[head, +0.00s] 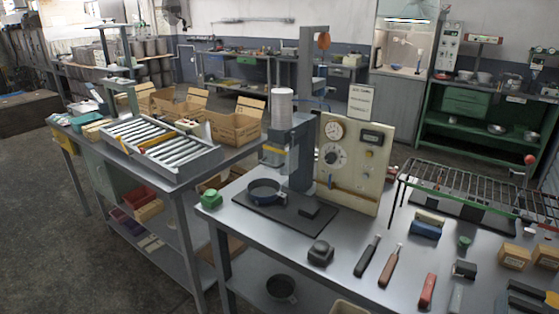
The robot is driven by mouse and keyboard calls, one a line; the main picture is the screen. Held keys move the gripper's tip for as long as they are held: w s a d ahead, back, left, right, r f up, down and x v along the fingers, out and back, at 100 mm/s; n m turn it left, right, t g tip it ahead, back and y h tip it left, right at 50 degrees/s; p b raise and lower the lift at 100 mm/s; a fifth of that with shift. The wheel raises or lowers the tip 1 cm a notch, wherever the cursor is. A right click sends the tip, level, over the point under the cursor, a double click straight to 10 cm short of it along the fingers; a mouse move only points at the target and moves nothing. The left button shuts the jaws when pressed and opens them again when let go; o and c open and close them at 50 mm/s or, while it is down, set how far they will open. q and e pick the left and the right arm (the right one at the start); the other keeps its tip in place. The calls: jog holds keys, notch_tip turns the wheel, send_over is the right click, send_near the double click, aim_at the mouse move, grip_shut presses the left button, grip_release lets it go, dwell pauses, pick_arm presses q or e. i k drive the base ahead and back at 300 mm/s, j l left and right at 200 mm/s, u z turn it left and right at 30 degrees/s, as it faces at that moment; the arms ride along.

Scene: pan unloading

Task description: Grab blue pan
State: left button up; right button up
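A small dark blue pan (265,196) sits upright on a black plate (293,217) on the grey metal workbench (237,243). It stands at the foot of a grey press-like machine (288,150). A short part, perhaps its handle, points right toward the machine. A second dark pan (281,288) is on the shelf below the bench. Neither of my grippers is in view.
A control panel (351,165) with dials stands behind the plate. A green block (211,199) is left of the pan. A dark object (320,252) and hand tools (390,265) lie in front and right. A roller table (160,145) stands left.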

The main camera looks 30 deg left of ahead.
aim_at(263, 190)
jog(key=i+j, duration=0.15)
jog(key=j, duration=0.3)
jog(key=i+j, duration=0.1)
jog(key=j, duration=0.3)
jog(key=i+j, duration=0.15)
jog(key=j, duration=0.3)
jog(key=i+j, duration=0.1)
jog(key=j, duration=0.35)
jog(key=i+j, duration=0.15)
jog(key=j, duration=0.25)
jog(key=i+j, duration=0.1)
jog(key=j, duration=0.35)
jog(key=i+j+z, duration=0.1)
jog(key=j, duration=0.35)
